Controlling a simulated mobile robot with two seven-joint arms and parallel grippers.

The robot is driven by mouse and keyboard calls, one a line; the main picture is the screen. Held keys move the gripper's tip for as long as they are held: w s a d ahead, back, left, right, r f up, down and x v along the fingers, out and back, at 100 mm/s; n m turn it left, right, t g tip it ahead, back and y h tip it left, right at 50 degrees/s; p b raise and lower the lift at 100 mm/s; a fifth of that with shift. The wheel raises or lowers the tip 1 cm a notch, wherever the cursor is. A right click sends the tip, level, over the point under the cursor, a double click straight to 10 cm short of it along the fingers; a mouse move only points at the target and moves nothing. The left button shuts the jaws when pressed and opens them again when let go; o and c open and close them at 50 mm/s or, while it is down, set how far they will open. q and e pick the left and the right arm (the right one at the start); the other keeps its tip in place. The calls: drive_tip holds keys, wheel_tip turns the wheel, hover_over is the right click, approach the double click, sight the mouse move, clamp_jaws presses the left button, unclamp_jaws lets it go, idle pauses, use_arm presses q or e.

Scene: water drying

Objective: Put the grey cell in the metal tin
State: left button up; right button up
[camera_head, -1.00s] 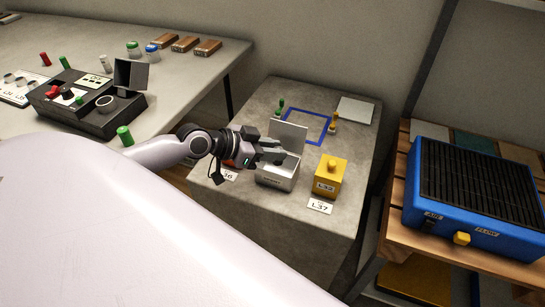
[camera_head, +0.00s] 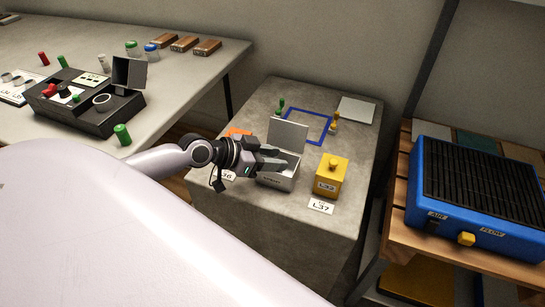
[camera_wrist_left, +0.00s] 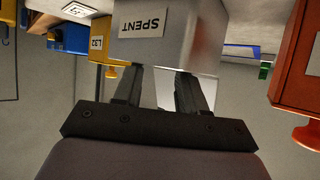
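The metal tin (camera_head: 277,182) stands on the concrete block with its lid (camera_head: 288,135) raised. In the left wrist view its face, labelled SPENT (camera_wrist_left: 149,24), is just beyond my fingertips. My left gripper (camera_head: 279,160) is at the tin's left side and overlaps its opening in the head view. In the left wrist view its fingers (camera_wrist_left: 162,76) are apart, with a pale gap between them and no clear object held. I cannot make out a grey cell in the gripper, and the tin's inside is mostly hidden. My right gripper is not in view.
A yellow box (camera_head: 330,177) stands close right of the tin, and an orange box (camera_head: 238,132) is behind my left wrist. A blue frame (camera_head: 308,126) lies behind. A black device (camera_head: 90,110) is on the left table; a blue unit (camera_head: 475,200) is on the right shelf.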

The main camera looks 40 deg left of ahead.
use_arm(q)
drive_tip(key=shift+o, duration=0.2)
drive_tip(key=shift+r, duration=0.1)
drive_tip(key=shift+r+p, duration=0.55)
drive_tip(key=shift+p, duration=0.05)
drive_tip(key=shift+f+p+v, duration=0.3)
drive_tip(key=shift+p+v, duration=0.4)
drive_tip(key=shift+v, duration=5.25)
drive_tip(key=s+d+f+n+y, duration=0.1)
drive_tip(key=s+d+f, duration=0.25)
drive_tip(key=f, duration=0.25)
drive_tip(key=s+d+f+n+y, duration=0.1)
drive_tip(key=s+d+f, duration=0.1)
drive_tip(key=s+f, duration=0.3)
drive_tip(key=d+f+n+y, duration=0.1)
drive_tip(key=d+f, duration=0.3)
drive_tip(key=d, duration=0.7)
drive_tip(key=shift+d+n+y, duration=0.3)
drive_tip(key=shift+n, duration=0.2)
drive_tip(key=shift+w, duration=0.15)
